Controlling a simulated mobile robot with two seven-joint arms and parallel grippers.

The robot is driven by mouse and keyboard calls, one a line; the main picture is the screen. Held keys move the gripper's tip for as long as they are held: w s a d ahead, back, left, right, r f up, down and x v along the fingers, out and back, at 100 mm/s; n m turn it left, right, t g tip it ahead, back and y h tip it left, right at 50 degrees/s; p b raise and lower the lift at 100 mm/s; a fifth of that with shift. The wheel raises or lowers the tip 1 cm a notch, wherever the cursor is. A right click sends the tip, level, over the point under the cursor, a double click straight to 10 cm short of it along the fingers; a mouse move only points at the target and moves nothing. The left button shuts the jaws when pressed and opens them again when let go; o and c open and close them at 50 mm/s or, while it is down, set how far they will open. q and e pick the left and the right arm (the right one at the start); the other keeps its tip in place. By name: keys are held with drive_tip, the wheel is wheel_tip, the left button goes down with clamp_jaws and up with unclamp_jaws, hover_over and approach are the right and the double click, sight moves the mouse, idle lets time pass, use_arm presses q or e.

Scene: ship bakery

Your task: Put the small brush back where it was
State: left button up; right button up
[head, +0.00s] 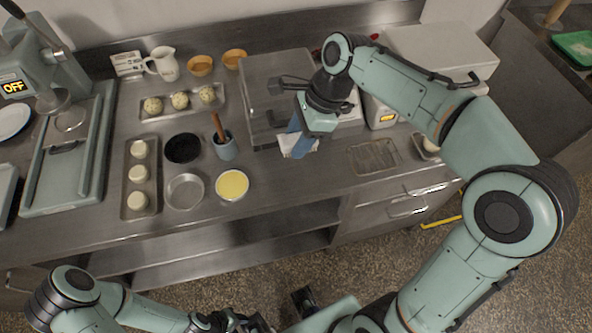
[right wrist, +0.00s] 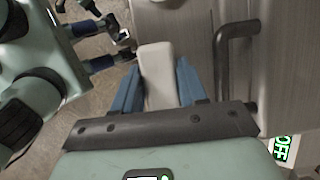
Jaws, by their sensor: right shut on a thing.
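My right gripper (head: 297,143) is over the counter, in front of the steel box, its blue fingers pointing down. It is shut on a pale, white block-like thing (right wrist: 158,75), which shows between the fingers in the right wrist view. Its lower end (head: 299,153) shows in the head view; I cannot tell whether it is the small brush. A wooden handle (head: 218,127) stands in a blue-grey cup (head: 225,150) to the left of the gripper. My left gripper (right wrist: 125,46) shows low beside my body, its fingertips apart and nothing between them.
The steel box (head: 270,75) stands behind my right gripper. A shallow metal tray (head: 373,157) lies to its right. A bowl of yellow liquid (head: 232,184), a dark bowl (head: 183,148) and a dough tray (head: 140,205) are to the left. The counter in front of the gripper is clear.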

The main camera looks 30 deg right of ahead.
wheel_tip(320, 180, down, 14)
drive_tip(key=shift+w+r+b, duration=0.1)
drive_tip(key=shift+b, duration=1)
drive_tip(key=o, duration=1)
drive_tip(key=p+v, duration=0.2)
drive_tip(key=v, duration=1)
